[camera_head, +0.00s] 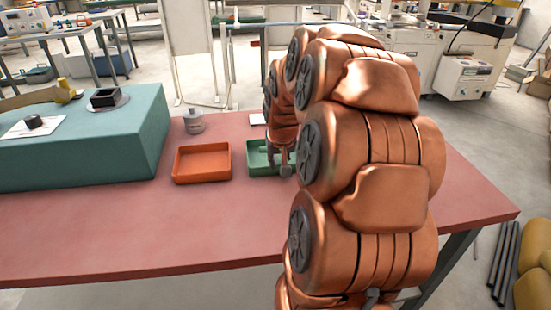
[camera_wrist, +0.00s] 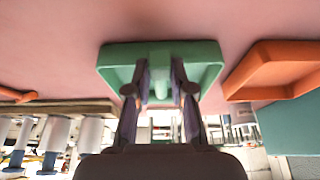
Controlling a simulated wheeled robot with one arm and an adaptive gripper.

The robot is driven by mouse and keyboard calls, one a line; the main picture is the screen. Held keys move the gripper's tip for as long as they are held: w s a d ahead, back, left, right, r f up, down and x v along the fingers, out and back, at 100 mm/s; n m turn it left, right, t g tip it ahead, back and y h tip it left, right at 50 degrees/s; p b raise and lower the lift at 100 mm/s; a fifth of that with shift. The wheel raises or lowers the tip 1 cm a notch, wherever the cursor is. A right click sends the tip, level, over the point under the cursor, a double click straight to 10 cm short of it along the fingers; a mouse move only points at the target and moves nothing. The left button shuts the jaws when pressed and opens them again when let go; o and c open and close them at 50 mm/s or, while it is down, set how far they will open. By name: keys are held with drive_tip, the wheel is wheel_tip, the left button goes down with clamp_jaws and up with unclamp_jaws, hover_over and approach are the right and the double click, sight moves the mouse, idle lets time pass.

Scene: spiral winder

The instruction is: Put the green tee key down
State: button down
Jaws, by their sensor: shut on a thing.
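The green tee key (camera_wrist: 160,58) is between the fingertips of my gripper (camera_wrist: 161,84) in the wrist view, and my gripper is shut on it. Green on green makes its outline hard to pick out, and the fingers hide part of it. Behind it is a green tray (camera_wrist: 112,58). In the head view the green tray (camera_head: 256,168) stands on the red table, partly hidden by my arm, and my gripper (camera_head: 284,168) is over its right part. I cannot tell whether the key touches the tray floor.
An orange tray (camera_head: 202,164) stands just left of the green tray, and is at the right in the wrist view (camera_wrist: 280,68). A grey weight-like object (camera_head: 193,122) stands behind it. A large teal block (camera_head: 80,150) fills the table's left. The table's front (camera_head: 190,225) is clear.

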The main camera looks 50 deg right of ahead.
sight(276, 159)
drive_tip(key=shift+w+d+f+p, duration=0.1)
drive_tip(key=shift+w+d+p, duration=0.05)
drive_tip(key=shift+w+d, duration=0.85)
drive_tip(key=shift+w+d+f+p, duration=0.15)
drive_tip(key=shift+w+d, duration=0.6)
drive_tip(key=shift+w, duration=0.45)
drive_tip(key=shift+f, duration=1.75)
drive_tip(key=shift+f, duration=0.2)
drive_tip(key=c, duration=1)
unclamp_jaws()
drive_tip(key=shift+r, duration=0.1)
